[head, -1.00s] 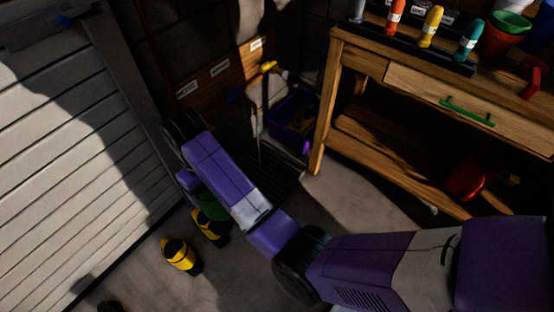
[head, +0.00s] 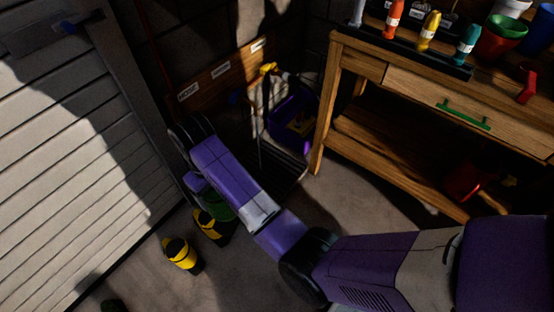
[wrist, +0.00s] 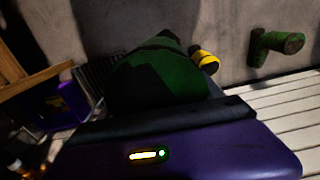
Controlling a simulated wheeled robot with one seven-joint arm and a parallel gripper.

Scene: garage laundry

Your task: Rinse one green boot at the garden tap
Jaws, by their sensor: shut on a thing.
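My gripper (wrist: 160,118) is shut on a dark green boot (wrist: 158,75), which fills the middle of the wrist view; the fingertips are hard to make out. In the head view, part of the green boot (head: 218,206) shows under my arm, above the floor near the yellow-and-black boots. Another green boot (wrist: 277,43) lies on the floor at the right of the wrist view. The yellow-topped garden tap (head: 268,68) stands by the back wall in the head view, beyond my gripper, above a dark floor grate (head: 283,178).
Yellow-and-black boots (head: 180,253) stand on the floor left of my arm. A purple crate (head: 285,137) sits by the tap. A wooden workbench (head: 318,130) stands at the right, a slatted door (head: 60,170) at the left. The floor between them is partly clear.

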